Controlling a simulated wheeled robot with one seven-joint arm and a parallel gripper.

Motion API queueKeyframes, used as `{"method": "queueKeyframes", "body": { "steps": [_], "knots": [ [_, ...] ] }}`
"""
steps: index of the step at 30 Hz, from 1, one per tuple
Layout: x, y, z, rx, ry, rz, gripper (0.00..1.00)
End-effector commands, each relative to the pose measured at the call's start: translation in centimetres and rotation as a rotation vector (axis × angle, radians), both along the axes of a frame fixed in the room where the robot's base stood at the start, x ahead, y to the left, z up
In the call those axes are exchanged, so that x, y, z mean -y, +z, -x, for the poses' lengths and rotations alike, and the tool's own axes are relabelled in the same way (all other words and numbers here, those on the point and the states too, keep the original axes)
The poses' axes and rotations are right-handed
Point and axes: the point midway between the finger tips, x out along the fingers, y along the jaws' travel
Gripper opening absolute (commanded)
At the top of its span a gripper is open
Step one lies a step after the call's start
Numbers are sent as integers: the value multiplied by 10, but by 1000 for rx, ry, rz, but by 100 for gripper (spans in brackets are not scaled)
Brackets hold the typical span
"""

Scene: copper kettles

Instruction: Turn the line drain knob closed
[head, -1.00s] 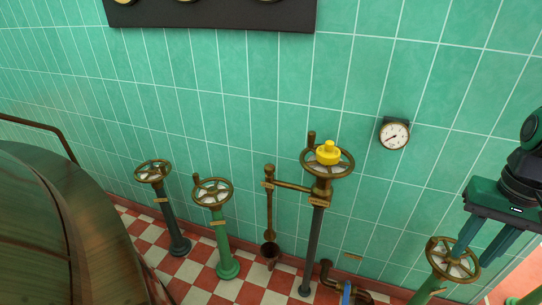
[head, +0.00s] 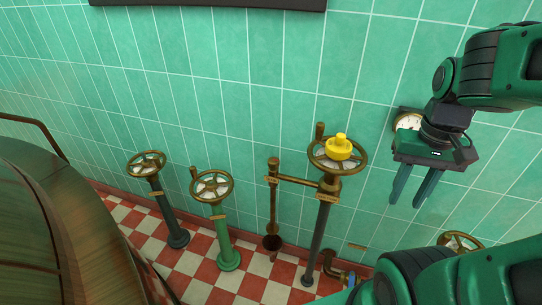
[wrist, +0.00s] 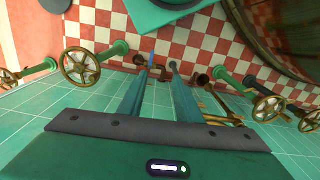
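No label is readable, so I cannot tell for sure which fitting is the line drain knob. Low at the wall, a bent brass pipe (head: 331,264) has a small blue handle (head: 350,279), partly hidden by my arm. A brass wheel with a yellow cap (head: 339,148) stands on a dark post. My gripper (head: 406,204) is open and empty, fingers pointing down, right of that wheel and apart from it.
Two wheels, on a dark post (head: 147,164) and a green post (head: 212,187), stand left. Another wheel (head: 459,242) is partly behind my arm. A round gauge (head: 408,121) hangs behind my gripper. A large copper vessel (head: 50,230) fills the lower left.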

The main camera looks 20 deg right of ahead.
Motion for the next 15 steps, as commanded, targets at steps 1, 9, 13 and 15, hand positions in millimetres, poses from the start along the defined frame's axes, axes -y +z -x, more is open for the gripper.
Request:
{"method": "queueKeyframes", "body": {
  "steps": [1,9,13,15],
  "knots": [
    [0,0,0,0,1,0,41],
    [-8,16,-45,30,172,42,50],
    [-26,24,-114,59,378,77,50],
    [-43,25,-154,78,498,89,50]
  ]
}}
